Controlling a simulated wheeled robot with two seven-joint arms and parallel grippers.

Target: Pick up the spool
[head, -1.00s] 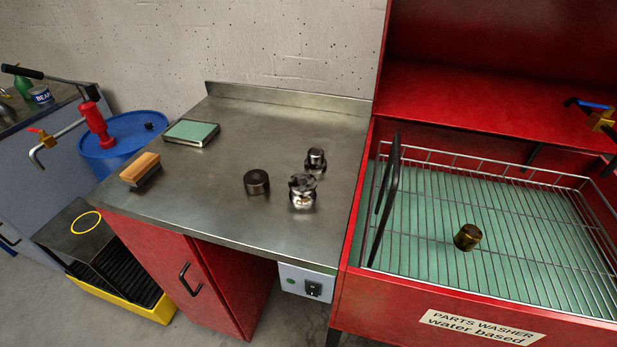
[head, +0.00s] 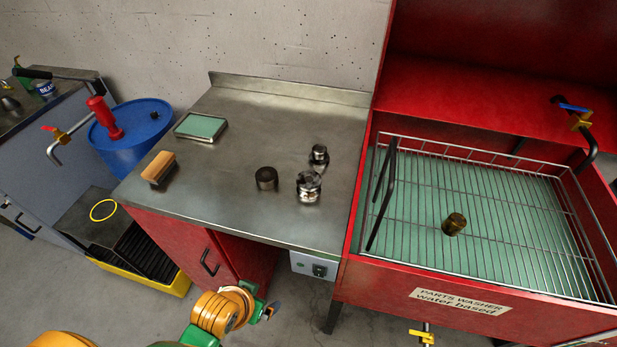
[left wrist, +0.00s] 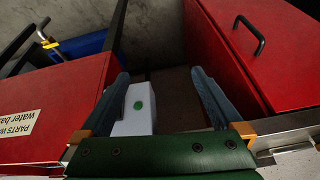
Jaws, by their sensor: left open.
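Several small turned metal parts are in the head view, and I cannot tell for certain which is the spool. A shiny silver part (head: 308,187) and a smaller stepped part (head: 319,155) stand on the steel bench top, near a dark ring-like cylinder (head: 266,178). A brass-coloured cylinder (head: 454,224) lies in the washer basket. My left gripper (head: 269,311) is low in front of the bench, below its top and away from these parts. In the left wrist view its two fingers (left wrist: 162,100) are apart with nothing held between them. My right gripper is not seen.
The bench (head: 235,135) also holds a wooden brush (head: 158,167) and a green-topped tray (head: 201,127). A white switch box (head: 315,265) hangs under its front edge. The red parts washer (head: 380,290) stands to the right, with a wire basket and upright handle.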

